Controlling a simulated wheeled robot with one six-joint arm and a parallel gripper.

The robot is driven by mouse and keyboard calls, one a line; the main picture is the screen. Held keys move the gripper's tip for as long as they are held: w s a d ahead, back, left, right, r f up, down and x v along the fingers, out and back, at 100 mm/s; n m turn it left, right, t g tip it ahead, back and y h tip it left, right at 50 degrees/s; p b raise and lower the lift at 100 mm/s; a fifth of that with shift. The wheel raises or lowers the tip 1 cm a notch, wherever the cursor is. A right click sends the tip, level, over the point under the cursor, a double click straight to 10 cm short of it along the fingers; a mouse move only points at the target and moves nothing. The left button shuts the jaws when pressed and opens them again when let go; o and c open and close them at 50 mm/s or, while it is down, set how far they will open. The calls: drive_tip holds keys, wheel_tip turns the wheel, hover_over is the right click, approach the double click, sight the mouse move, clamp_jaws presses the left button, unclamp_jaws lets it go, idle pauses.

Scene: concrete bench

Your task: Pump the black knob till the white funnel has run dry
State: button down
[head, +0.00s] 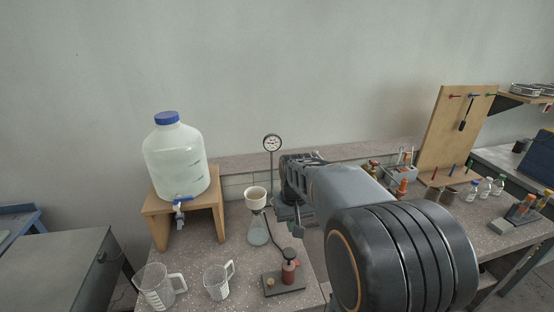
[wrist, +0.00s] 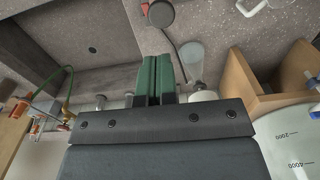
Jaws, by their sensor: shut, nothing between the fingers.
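The black knob (head: 289,254) tops a red pump (head: 289,273) on a dark base at the front of the bench. In the wrist view the knob (wrist: 160,13) lies beyond my fingertips, apart from them. My gripper (wrist: 155,63) has green fingers pressed together, with nothing between them. The white funnel (head: 256,193) sits upright on a clear flask (head: 258,232) behind the pump. Pale stuff shows inside the funnel; I cannot tell how much liquid it holds. The funnel (wrist: 203,96) is partly hidden behind my gripper in the wrist view.
A dark hose (wrist: 174,42) runs between pump and flask. A round gauge (head: 272,143) stands behind the funnel. A wooden stand (head: 157,222) bears a water jug (head: 176,160) at left. My arm covers the bench's middle.

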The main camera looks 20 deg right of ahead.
drive_tip(key=s+a+r+n+t, duration=0.2)
drive_tip(key=s+a+t, duration=0.2)
drive_tip(key=s+a, duration=0.4)
drive_tip(key=shift+s+a+r, duration=0.2)
drive_tip(key=shift+s+r, duration=0.2)
drive_tip(key=shift+s, duration=0.6)
drive_tip(key=shift+d, duration=0.15)
